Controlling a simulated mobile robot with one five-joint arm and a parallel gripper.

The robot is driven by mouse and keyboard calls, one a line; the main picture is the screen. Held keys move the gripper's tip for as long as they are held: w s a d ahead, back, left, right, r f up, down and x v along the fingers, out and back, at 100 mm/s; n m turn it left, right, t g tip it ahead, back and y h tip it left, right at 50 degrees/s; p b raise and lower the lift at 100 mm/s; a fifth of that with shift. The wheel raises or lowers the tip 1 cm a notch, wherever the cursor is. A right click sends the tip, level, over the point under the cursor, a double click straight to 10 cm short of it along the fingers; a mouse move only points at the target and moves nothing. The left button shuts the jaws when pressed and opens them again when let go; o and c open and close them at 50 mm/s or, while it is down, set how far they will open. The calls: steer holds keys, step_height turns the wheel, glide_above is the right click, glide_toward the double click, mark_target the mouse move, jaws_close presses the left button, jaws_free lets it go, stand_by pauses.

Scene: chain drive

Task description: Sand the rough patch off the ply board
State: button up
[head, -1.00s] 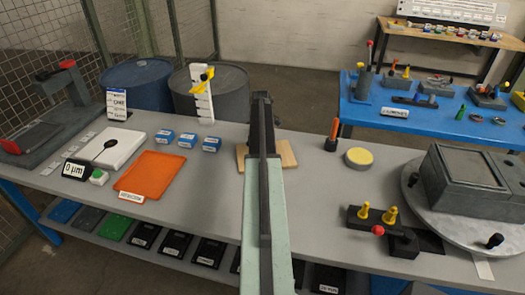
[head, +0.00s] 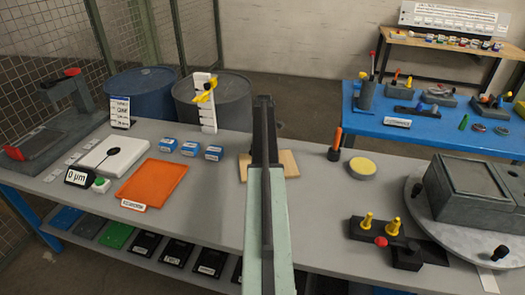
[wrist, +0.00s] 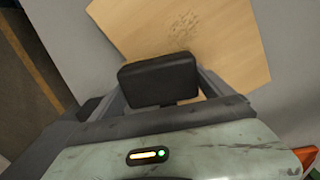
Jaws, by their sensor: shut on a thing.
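The ply board (wrist: 225,40) lies flat on the grey bench, and a rough speckled patch (wrist: 180,22) shows near its middle in the wrist view. In the head view the board (head: 290,165) shows on both sides of my arm, which hides its middle. My gripper (wrist: 158,88) is shut on a dark sanding block (wrist: 158,78), with a finger on each side of it. The block is over the board, just below the patch in the wrist picture. I cannot tell whether it touches the wood. In the head view my arm hides the gripper and block.
An orange tray (head: 153,183), blue boxes (head: 188,148) and a white pad with a 0 µm display (head: 80,177) are left of the board. A yellow round pad (head: 362,167), a black fixture (head: 385,243) and a grey turntable (head: 440,225) are on the right.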

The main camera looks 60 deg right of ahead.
steer(key=shift+s+d+r, duration=0.1)
steer(key=shift+s+d, duration=0.4)
steer(key=shift+s, duration=0.15)
steer(key=shift+s+a+f, duration=0.1)
steer(key=shift+s+a, duration=1.25)
steer(key=shift+a, duration=0.2)
steer(key=shift+s+a+f, duration=0.1)
steer(key=shift+s+a, duration=1.25)
steer(key=shift+a, duration=0.25)
steer(key=shift+s+a, duration=1.35)
steer(key=shift+a, duration=0.2)
steer(key=shift+d+r, duration=0.1)
steer(key=shift+w, duration=0.1)
steer(key=shift+w+d+r, duration=0.1)
steer(key=shift+w+d, duration=1.15)
steer(key=shift+d, duration=0.3)
steer(key=shift+w+d, duration=1.2)
steer(key=shift+d, duration=0.1)
steer(key=shift+w+d, duration=1.55)
steer(key=shift+d, duration=0.25)
